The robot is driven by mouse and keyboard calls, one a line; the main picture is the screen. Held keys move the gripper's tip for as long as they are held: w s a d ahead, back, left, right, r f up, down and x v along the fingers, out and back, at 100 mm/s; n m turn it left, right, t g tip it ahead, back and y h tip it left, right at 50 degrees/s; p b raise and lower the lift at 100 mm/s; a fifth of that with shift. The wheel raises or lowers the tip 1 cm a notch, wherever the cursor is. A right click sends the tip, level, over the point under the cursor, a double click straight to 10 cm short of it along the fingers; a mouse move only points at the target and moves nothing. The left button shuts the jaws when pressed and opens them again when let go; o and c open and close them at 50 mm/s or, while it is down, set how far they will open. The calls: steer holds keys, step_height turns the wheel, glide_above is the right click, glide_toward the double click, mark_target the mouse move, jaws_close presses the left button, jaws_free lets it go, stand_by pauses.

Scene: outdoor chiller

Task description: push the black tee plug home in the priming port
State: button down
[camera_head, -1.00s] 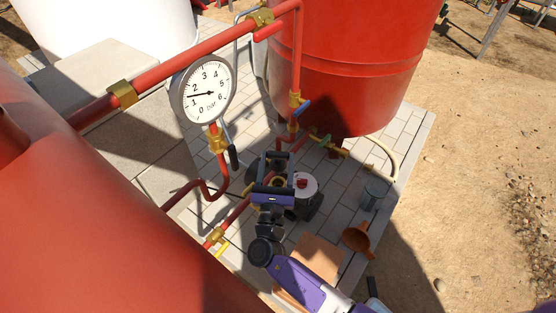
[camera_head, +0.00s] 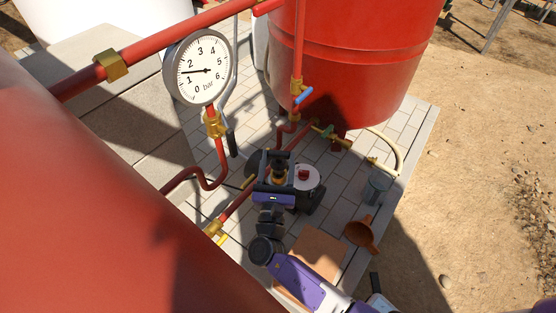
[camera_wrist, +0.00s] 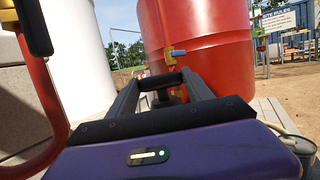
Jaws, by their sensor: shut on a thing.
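My gripper (camera_head: 277,158) is over the pump, its two black fingers reaching away from the purple palm. It is shut on the black tee plug, whose dark crossbar (camera_wrist: 159,82) spans the fingertips in the wrist view. In the head view a dark stem with brass (camera_head: 279,177) shows between the fingers, where the priming port lies. The fingers and palm hide much of the port, so I cannot tell how deep the plug sits.
The pump's pale round face with a red part (camera_head: 304,174) is right of my gripper. A pressure gauge (camera_head: 202,68) and red pipes stand left. A red tank (camera_head: 350,50) rises behind. An orange funnel (camera_head: 362,232) and grey can (camera_head: 376,190) sit on the paving at right.

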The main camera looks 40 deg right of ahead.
mark_target(278, 169)
steer(key=shift+f, duration=0.15)
steer(key=shift+f+b, duration=1.1)
steer(key=shift+f+b, duration=0.75)
steer(key=shift+f, duration=0.1)
steer(key=shift+c, duration=1.8)
jaws_free()
steer(key=o, duration=0.4)
steer(key=shift+c, duration=0.2)
steer(key=shift+r, duration=0.1)
